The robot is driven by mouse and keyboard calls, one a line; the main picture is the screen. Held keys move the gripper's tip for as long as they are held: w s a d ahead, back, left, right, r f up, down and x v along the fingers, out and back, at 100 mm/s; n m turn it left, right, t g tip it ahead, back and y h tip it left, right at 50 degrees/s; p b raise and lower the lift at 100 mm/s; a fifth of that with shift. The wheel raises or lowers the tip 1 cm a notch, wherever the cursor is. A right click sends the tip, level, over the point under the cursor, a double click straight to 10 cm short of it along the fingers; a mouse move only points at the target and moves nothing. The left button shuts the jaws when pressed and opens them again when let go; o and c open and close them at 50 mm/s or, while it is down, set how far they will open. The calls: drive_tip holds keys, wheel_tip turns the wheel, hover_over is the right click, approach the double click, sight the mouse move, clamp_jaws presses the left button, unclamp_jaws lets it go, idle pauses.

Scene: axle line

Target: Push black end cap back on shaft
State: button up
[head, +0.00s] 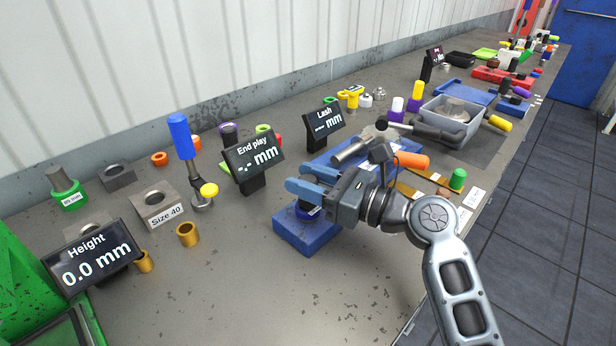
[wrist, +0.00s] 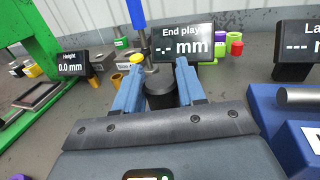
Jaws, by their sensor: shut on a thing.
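A black cylindrical piece (wrist: 160,95), which looks like the end cap, stands between the two blue fingers of my gripper (wrist: 157,85) in the wrist view. My gripper is shut on it. In the head view my gripper (head: 305,188) is low over a blue block (head: 300,236), in front of the "End play" display (head: 254,155). Under the fingers only a dark round part (head: 307,210) shows, and the fingers hide the rest. I cannot make out the shaft or whether the cap touches it.
A blue-handled stand (head: 181,140) with a yellow knob is to the left, near a "Size 40" block (head: 158,207). The "Lash" display (head: 324,118) and a blue fixture with a metal cylinder (head: 352,150) are behind. The bench front is clear.

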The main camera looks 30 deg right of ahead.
drive_tip(key=shift+f, duration=0.25)
drive_tip(key=o, duration=1.1)
drive_tip(key=shift+o, duration=0.2)
drive_tip(key=b+v, duration=0.1)
drive_tip(key=v, duration=0.6)
drive_tip(key=shift+s+d, duration=0.2)
drive_tip(key=shift+s, duration=0.15)
drive_tip(key=shift+f, duration=0.1)
